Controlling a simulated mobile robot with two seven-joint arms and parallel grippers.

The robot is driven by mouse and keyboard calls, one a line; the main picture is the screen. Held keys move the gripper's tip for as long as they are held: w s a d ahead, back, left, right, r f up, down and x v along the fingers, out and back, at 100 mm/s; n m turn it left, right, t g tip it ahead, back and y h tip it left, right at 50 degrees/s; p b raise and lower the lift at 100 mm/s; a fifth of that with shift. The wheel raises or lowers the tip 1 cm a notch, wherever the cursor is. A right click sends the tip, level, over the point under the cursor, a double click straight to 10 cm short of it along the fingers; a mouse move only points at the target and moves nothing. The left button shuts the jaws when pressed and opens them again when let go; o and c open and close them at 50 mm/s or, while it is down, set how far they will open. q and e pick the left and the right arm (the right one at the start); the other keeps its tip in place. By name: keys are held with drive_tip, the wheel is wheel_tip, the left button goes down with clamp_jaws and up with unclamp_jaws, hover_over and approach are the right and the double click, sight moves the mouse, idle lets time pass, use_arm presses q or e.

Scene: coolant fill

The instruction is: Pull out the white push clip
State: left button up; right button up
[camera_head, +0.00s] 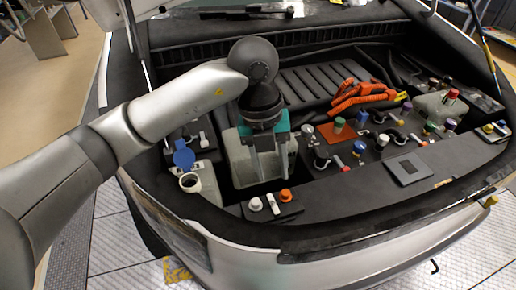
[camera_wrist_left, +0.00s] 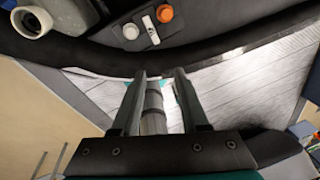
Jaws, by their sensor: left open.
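A round white push clip (camera_head: 255,204) sits in a small black panel (camera_head: 270,212) at the front edge of the engine bay. It also shows near the top of the left wrist view (camera_wrist_left: 130,31). My left gripper (camera_head: 270,174) points down just above and behind this panel in the head view, its two fingers apart. In the left wrist view, the open fingers (camera_wrist_left: 160,73) reach up towards the panel without touching the clip. A grey cylinder (camera_wrist_left: 153,108) shows between the fingers; I cannot tell what it is. My right gripper is not in view.
Beside the clip are a slim white piece (camera_head: 273,204) and an orange knob (camera_head: 285,195). A white filler neck (camera_head: 190,182) with a raised blue cap (camera_head: 184,155) stands left. A pale tank (camera_head: 238,160) is behind my gripper. Orange cables (camera_head: 360,95) and several coloured caps lie right.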

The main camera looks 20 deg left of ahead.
sight(255, 201)
use_arm(q)
drive_tip(key=w+a+y, duration=0.2)
drive_tip(key=a, duration=0.2)
drive_tip(key=shift+n, duration=0.4)
drive_tip(key=f, duration=0.5)
drive_tip(key=f+b, duration=0.1)
drive_tip(key=f, duration=0.8)
drive_tip(key=shift+s+d+f, duration=0.2)
drive_tip(key=shift+s+f, duration=0.05)
drive_tip(key=shift+f, duration=0.05)
clamp_jaws()
drive_tip(key=shift+c, duration=1.7)
unclamp_jaws()
clamp_jaws()
